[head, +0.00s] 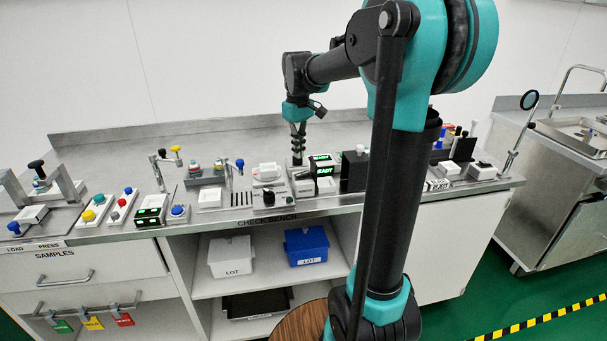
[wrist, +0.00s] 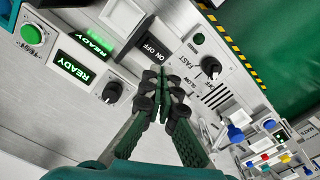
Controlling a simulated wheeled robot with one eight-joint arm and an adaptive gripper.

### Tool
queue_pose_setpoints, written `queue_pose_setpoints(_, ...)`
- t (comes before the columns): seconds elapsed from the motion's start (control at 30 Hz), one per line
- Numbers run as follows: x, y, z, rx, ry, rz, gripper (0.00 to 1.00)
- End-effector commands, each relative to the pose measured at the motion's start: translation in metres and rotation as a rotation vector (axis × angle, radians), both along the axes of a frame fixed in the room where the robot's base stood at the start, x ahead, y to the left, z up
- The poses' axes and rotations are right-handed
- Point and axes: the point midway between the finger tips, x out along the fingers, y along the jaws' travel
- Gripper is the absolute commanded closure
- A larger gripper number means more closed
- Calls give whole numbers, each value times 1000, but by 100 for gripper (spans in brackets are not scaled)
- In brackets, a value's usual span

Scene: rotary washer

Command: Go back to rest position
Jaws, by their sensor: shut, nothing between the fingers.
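My gripper (head: 297,157) points down over the middle of the check bench (head: 120,150). In the wrist view my gripper (wrist: 162,82) has its fingertips together, with nothing between them. Behind the tips in that view is a panel with an ON OFF label (wrist: 155,47). A black knob (wrist: 210,67) with SLOW and FAST marks is to their right, and another black knob (wrist: 113,92) is to their left. Two green READY displays (wrist: 73,67) are lit beside a green button (wrist: 33,34). I cannot tell whether the fingertips touch the panel.
Stations with coloured buttons (head: 99,198) line the bench's left part. A dark block (head: 354,172) stands right of the READY displays. White (head: 231,257) and blue (head: 306,246) LOT bins sit on the shelf below. A steel sink unit (head: 570,190) is at right. Green floor shows at right.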

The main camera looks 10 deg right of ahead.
Motion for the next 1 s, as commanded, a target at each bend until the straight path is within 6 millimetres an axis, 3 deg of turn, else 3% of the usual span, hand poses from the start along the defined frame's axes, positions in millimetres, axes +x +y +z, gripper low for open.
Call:
queue_pose_setpoints(0.4,0,0,6,0,0,0,100)
queue_pose_setpoints(0.57,-15,-5,-10,3,-27,-39,100)
queue_pose_setpoints(0.67,-42,-12,-38,10,-76,-110,100)
queue_pose_setpoints(1.0,-174,-36,-158,70,-291,-418,100)
